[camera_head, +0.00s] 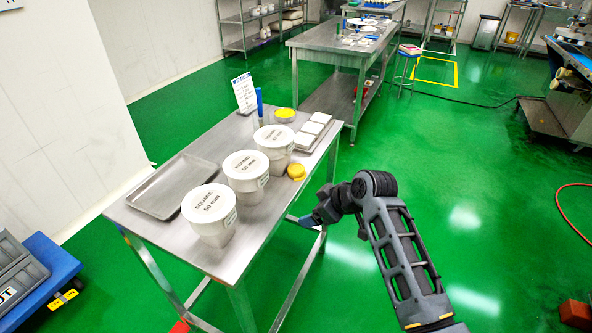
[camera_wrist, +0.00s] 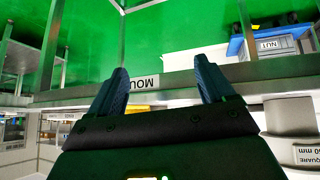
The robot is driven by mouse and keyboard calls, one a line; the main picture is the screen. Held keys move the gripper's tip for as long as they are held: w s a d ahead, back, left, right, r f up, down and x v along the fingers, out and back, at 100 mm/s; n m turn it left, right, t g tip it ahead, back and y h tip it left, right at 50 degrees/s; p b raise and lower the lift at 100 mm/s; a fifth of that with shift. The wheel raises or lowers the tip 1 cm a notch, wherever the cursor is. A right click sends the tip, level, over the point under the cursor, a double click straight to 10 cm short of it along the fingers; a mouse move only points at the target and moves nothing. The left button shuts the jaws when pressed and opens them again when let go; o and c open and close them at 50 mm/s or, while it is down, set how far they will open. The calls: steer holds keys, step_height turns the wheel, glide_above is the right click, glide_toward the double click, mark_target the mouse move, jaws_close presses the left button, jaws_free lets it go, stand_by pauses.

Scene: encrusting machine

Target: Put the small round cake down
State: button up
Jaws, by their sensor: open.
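A small round yellow cake-like piece (camera_head: 296,172) sits on the steel table (camera_head: 150,222) near its right edge, beside the middle white tub. A second round yellow piece (camera_head: 285,113) lies farther back on the same table. I cannot tell which of them is the small round cake. My gripper (camera_head: 302,221) is just off the table's right edge, at about or below the level of its top, apart from both yellow pieces. In the wrist view my gripper (camera_wrist: 160,78) has its two blue fingers spread with nothing between them. No cake shows in that view.
Three white lidded tubs (camera_head: 246,172) stand in a row on the table. An empty metal tray (camera_head: 172,186) lies at the left, and white square pieces (camera_head: 310,132) at the back right. A sign (camera_head: 244,93) stands at the far end. The green floor at right is mostly clear.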

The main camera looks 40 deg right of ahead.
mark_target(297, 168)
steer(key=w+d+r+n+y, duration=0.2)
steer(key=w+d+r, duration=0.5)
steer(key=r, duration=0.4)
steer(key=shift+g, duration=0.3)
steer(key=x, duration=0.2)
steer(key=p+x, duration=0.1)
steer(key=x, duration=0.5)
steer(key=shift+s+a, duration=0.15)
steer(key=shift+a, duration=0.2)
steer(key=shift+c, duration=0.2)
steer(key=c, duration=1.2)
